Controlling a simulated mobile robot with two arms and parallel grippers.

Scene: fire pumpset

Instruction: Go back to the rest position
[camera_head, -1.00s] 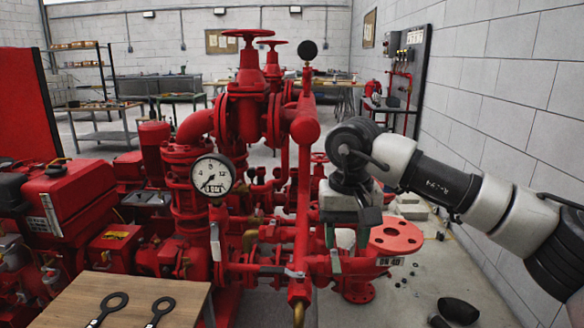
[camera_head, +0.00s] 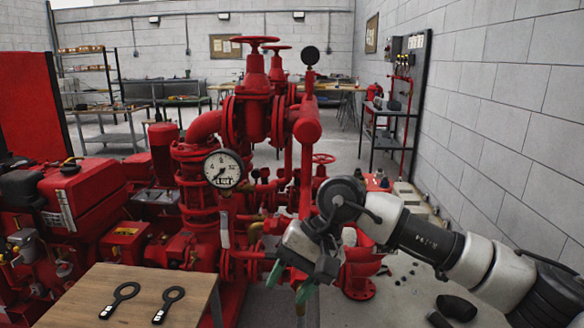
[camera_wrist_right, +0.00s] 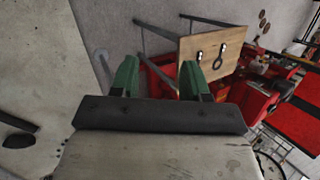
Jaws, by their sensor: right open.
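My right gripper (camera_head: 288,284) is in front of the red pump set (camera_head: 262,120), at the lower middle of the head view, pointing down and toward the left. Its two green fingertips are apart with nothing between them. The wrist view shows the same green fingers (camera_wrist_right: 157,80) spread wide and empty, with the floor and a small wooden table beyond. My right arm comes in from the right side of the head view. My left gripper does not show in either view.
The small wooden table (camera_head: 98,312) at the lower left holds two black ring-ended tools (camera_head: 120,298). A pressure gauge (camera_head: 223,168) faces me on the pump set. A block wall (camera_head: 500,100) runs along the right. Dark pieces (camera_head: 457,307) lie on the pale surface at the lower right.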

